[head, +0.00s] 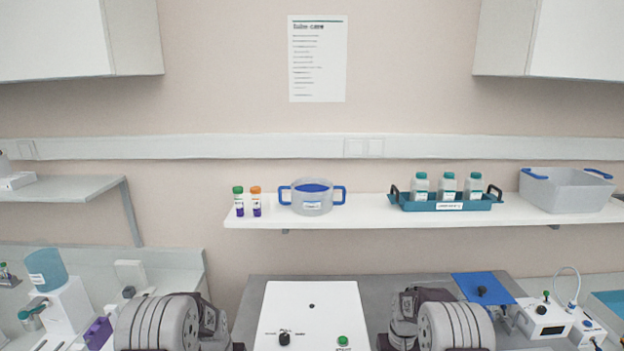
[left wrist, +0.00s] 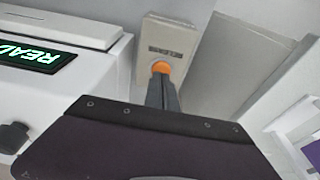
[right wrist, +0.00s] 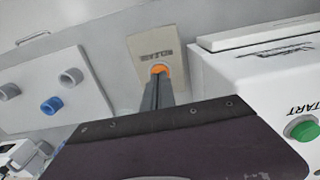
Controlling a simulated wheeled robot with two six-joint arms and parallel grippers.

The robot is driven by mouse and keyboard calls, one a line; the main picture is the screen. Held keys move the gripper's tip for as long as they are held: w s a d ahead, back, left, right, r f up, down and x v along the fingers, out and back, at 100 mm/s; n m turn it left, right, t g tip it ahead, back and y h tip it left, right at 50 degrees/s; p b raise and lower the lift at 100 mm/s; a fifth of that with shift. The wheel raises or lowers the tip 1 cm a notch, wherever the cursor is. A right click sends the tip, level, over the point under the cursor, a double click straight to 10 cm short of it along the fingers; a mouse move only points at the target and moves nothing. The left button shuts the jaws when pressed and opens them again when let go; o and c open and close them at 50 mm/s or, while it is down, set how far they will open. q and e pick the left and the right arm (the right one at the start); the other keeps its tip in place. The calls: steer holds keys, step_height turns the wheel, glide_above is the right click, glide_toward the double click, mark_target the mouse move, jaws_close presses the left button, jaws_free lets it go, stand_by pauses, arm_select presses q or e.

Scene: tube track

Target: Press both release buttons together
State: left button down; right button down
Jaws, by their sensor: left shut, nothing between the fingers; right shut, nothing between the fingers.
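In the left wrist view an orange release button (left wrist: 161,67) sits on a pale plate (left wrist: 166,38) beside the white machine. My left gripper (left wrist: 161,82) is shut and empty, its fingertips at the button and covering its lower part. In the right wrist view a second orange release button (right wrist: 160,69) sits on a beige plate marked RELEASE (right wrist: 148,48). My right gripper (right wrist: 157,82) is shut and empty, its fingertips at that button. I cannot tell whether either button is pushed in. In the head view both buttons and fingertips are hidden.
The white machine (head: 312,300) stands between my arms, with a black knob (head: 284,339) and a green start button (head: 343,341). A lit READY display (left wrist: 42,57) shows on it. A panel with grey and blue knobs (right wrist: 45,90) lies near the right plate.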

arm_select(q)
steer(key=shift+f, duration=0.4)
steer(key=shift+r, duration=0.1)
stand_by(0.5)
